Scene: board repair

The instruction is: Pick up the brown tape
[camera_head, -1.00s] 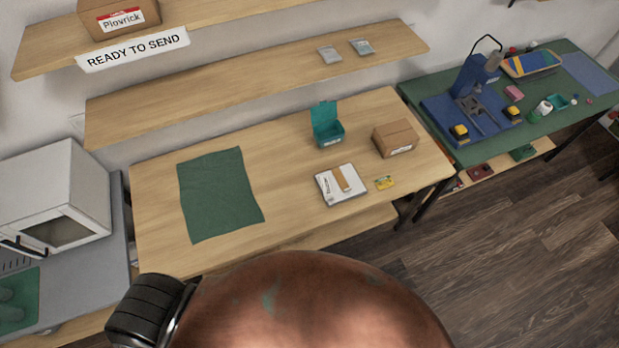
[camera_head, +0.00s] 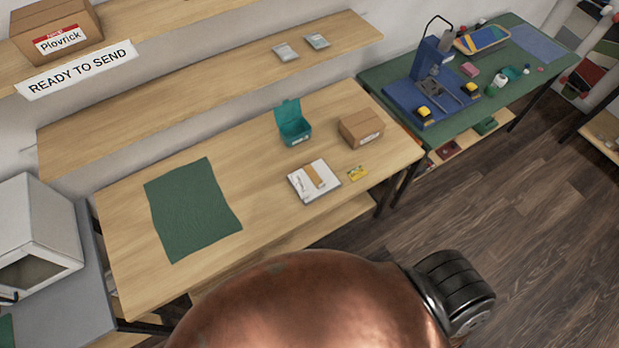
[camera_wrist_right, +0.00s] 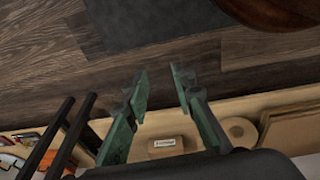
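A round tan roll (camera_wrist_right: 240,131), which looks like the brown tape, lies on a wooden shelf (camera_wrist_right: 290,94) at the right of the right wrist view. I cannot pick out a tape roll in the head view. My right gripper (camera_wrist_right: 159,76) shows two green fingers spread apart with nothing between them. It is above the floor, and the roll is to the right of its fingers in the picture. My left gripper is in no view.
In the wrist view a small labelled box (camera_wrist_right: 165,145) is left of the roll, and cardboard (camera_wrist_right: 290,130) is right of it. The wooden table (camera_head: 120,230) holds a green mat (camera_head: 190,210), a teal box (camera_head: 294,125) and a brown box (camera_head: 361,130). Dark floor (camera_head: 540,230) lies open at right.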

